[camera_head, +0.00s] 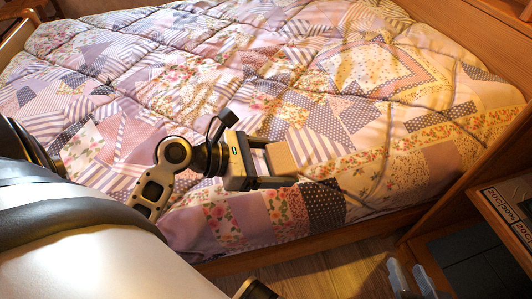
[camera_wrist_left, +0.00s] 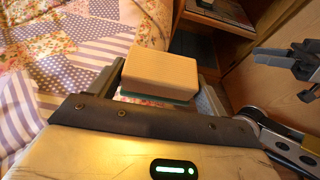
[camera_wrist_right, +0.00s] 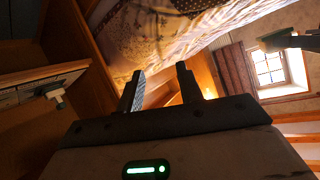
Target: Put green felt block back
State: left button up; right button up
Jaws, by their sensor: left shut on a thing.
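The green felt block (camera_wrist_left: 160,72) is a tan, wood-coloured block with a thin green layer along its lower edge in the left wrist view. My left gripper (camera_head: 267,163) is shut on it, with one finger on each side. In the head view the block (camera_head: 281,159) sticks out to the right of the fingers, over the near edge of the bed; its green side is hidden there. My right gripper (camera_wrist_right: 162,88) is open and empty in the right wrist view, with two dark fingers apart. I cannot make out its fingers in the head view.
A bed with a patchwork quilt (camera_head: 190,85) fills most of the head view. A wooden cabinet with an open compartment (camera_head: 485,250) and small labels stands at the lower right. A strip of wooden floor (camera_head: 320,270) is clear.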

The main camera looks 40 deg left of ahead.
pick_arm(q)
jog(key=b, duration=0.4)
send_over(264, 171)
jog(key=d, duration=0.1)
jog(key=f, duration=0.3)
jog(key=s+f, duration=0.1)
jog(key=f, duration=0.1)
jog(key=shift+f, duration=0.35)
jog(key=shift+w+a+f, duration=0.3)
jog(key=shift+f, duration=0.1)
jog(key=f+b, duration=0.3)
jog(key=shift+w+a+f, duration=0.25)
jog(key=shift+a+f, duration=0.05)
jog(key=shift+f, duration=0.15)
pick_arm(e)
jog(key=a+r+m+t+y, duration=0.1)
jog(key=a+r+t+y, duration=0.1)
jog(key=r+y, duration=0.1)
jog(key=shift+w+a+r+m+t, duration=0.2)
jog(key=shift+r+m+t, duration=0.1)
jog(key=shift+m, duration=0.1)
pick_arm(q)
jog(key=o, duration=0.9)
pick_arm(e)
jog(key=shift+d, duration=0.1)
jog(key=shift+f, duration=0.15)
